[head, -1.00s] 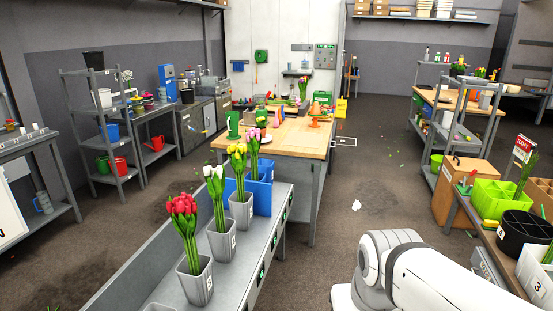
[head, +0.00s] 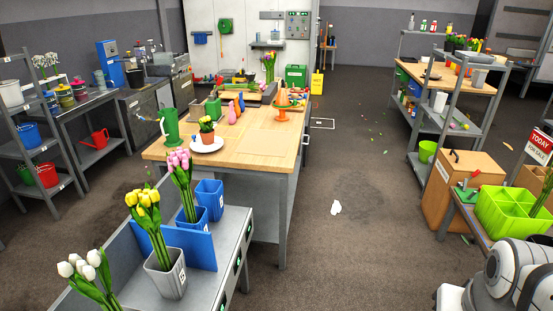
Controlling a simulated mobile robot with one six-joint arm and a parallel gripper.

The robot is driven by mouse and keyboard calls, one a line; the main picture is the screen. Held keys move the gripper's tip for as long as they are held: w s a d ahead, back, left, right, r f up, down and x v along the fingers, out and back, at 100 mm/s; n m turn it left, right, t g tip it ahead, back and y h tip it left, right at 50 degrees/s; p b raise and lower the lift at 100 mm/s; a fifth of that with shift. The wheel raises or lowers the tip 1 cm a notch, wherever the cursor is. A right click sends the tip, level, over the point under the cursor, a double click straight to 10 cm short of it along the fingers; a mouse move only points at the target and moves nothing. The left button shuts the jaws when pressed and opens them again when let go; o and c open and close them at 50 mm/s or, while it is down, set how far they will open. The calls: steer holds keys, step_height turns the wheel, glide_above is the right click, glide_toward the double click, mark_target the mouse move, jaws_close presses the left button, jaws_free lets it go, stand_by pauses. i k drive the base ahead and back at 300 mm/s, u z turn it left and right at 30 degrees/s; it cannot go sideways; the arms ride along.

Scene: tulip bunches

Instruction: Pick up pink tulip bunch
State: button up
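The pink tulip bunch (head: 179,167) stands in a blue pot (head: 194,222) on the grey shelf-like stand at lower left, behind the yellow tulip bunch (head: 146,212) as I see it. Its pink heads are clear of the pot, and its green stems go down into it. My gripper is not in view; only a white and grey part of my arm shows at the lower right.
The yellow bunch stands in a grey pot (head: 166,276), and white tulips (head: 86,269) are nearer me. A blue panel (head: 203,248) and an empty blue pot (head: 210,198) are beside the pink bunch. A wooden-topped table (head: 259,160) is behind. The floor (head: 345,240) right of it is open.

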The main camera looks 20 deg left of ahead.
mark_target(181, 175)
steer(key=u, duration=0.25)
steer(key=i, duration=1.45)
steer(key=u, duration=1.1)
steer(key=i, duration=0.55)
steer(key=u, duration=0.35)
steer(key=k, duration=0.6)
steer(key=u, duration=0.25)
steer(key=i, duration=0.65)
steer(key=z, duration=0.15)
